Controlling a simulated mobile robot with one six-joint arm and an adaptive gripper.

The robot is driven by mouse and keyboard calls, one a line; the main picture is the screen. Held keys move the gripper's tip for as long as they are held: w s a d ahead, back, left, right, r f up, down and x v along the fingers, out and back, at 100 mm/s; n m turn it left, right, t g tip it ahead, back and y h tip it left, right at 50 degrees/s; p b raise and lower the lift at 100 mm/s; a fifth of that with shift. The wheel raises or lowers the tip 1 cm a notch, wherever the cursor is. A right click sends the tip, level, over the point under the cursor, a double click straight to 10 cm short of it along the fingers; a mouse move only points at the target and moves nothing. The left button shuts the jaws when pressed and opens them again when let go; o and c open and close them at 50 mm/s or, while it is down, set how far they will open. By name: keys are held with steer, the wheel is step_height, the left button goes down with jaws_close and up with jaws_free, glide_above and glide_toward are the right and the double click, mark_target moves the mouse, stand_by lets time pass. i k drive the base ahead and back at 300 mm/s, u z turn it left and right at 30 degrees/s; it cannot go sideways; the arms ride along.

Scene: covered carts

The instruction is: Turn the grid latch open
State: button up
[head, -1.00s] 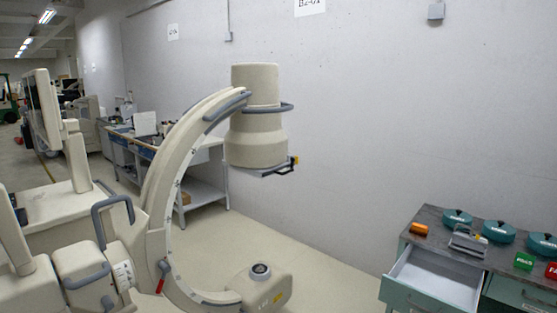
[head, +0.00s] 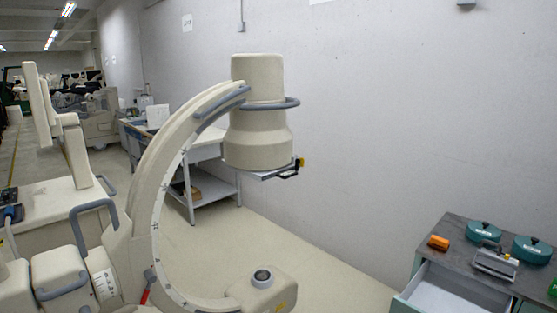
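A beige C-arm machine (head: 150,205) fills the middle left of the head view. Its upper housing (head: 257,105) hangs over its lower round-topped unit (head: 264,287). A thin flat grid plate (head: 265,174) sits under the upper housing. At the plate's right end is a black handle-like part (head: 288,172) with a small yellow piece (head: 301,163), which may be the grid latch. It is too small to tell whether it is turned. My gripper is not in view.
At lower right, a drawer cabinet (head: 468,228) with an open drawer (head: 445,301) carries an orange block (head: 438,243), a metal device (head: 495,263) and teal lidded pots (head: 484,231). A workbench (head: 205,150) stands behind the C-arm. Bare floor (head: 330,275) lies between C-arm and cabinet.

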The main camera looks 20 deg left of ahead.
mark_target(301, 161)
steer(key=u, duration=0.35)
steer(key=i, duration=1.1)
steer(key=u, duration=0.15)
